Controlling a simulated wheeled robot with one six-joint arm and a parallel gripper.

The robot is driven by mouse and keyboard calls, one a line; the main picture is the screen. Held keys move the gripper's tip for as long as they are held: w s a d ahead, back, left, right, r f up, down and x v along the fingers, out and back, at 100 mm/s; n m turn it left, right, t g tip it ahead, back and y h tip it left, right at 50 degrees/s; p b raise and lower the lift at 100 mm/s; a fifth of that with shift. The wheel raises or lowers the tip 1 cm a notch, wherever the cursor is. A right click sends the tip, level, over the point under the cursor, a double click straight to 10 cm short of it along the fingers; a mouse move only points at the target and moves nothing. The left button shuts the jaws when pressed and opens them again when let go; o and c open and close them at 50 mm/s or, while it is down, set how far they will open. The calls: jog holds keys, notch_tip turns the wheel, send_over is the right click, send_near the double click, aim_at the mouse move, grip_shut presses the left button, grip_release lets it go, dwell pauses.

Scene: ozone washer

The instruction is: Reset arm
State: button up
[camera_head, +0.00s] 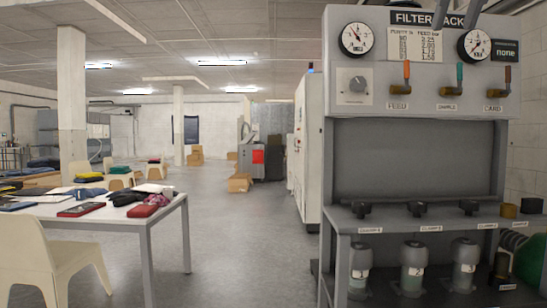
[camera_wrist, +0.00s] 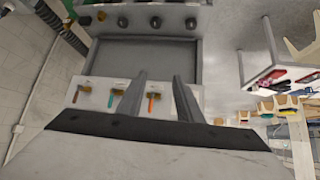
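My gripper (camera_wrist: 160,76) shows in the wrist view as two grey fingers standing apart, with nothing between them. It is open. In the head view, the tips of my gripper (camera_head: 458,12) reach in at the top edge, in front of the filter rack's sign, and hide part of its lettering. The rest of my arm is out of that view. The grey filter rack (camera_head: 420,158) stands at the right of the head view. In the wrist view, the same rack (camera_wrist: 145,62) appears upside down beyond the fingers.
The rack has two gauges, a knob (camera_head: 357,84), several coloured-handled valves (camera_head: 400,80), black clamps (camera_head: 417,209) and canisters (camera_head: 412,268) below. A white table (camera_head: 150,218) with cloths and a cream chair (camera_head: 50,262) stand left. The grey floor (camera_head: 240,245) between is clear.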

jog(key=w+f+n+g, duration=0.1)
jog(key=w+f, duration=0.1)
jog(key=f, duration=1.4)
jog(key=w+f+n+g, duration=0.1)
jog(key=w+f, duration=0.1)
jog(key=f, duration=1.5)
jog(key=s+f, duration=0.3)
jog(key=f, duration=0.9)
jog(key=s+f+g+y, duration=0.1)
jog(key=s+f, duration=0.3)
jog(key=f, duration=0.8)
jog(key=s+a+f+g, duration=0.1)
jog(key=s+f, duration=0.3)
jog(key=f, duration=0.8)
jog(key=shift+f+y, duration=0.4)
jog(key=shift+o, duration=0.7)
jog(key=shift+a, duration=0.1)
